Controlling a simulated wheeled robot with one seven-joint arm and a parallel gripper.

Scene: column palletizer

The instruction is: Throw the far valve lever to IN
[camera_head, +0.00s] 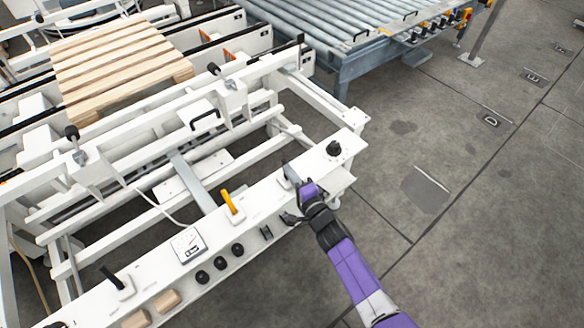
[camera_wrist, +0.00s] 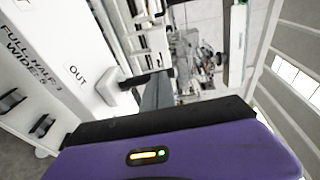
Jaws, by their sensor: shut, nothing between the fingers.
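The far valve lever (camera_wrist: 140,79) shows in the wrist view as a short black handle coming out of a white block (camera_wrist: 119,89). An "OUT" label (camera_wrist: 77,74) is on the white panel to the left of it. My gripper (camera_wrist: 158,90) is shut and empty; its grey fingers reach up to the handle's end. I cannot tell whether they touch it. In the head view my gripper (camera_head: 290,174) is at the far end of the white beam (camera_head: 268,199), and it hides most of that lever. No "IN" label is readable.
The beam also carries a yellow lever (camera_head: 230,202), a gauge plate (camera_head: 187,244), a nearer black lever (camera_head: 113,277) and a black knob (camera_head: 334,148) just beyond my gripper. A wooden pallet (camera_head: 120,62) lies behind the white frame. Bare floor (camera_head: 440,240) is on the right.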

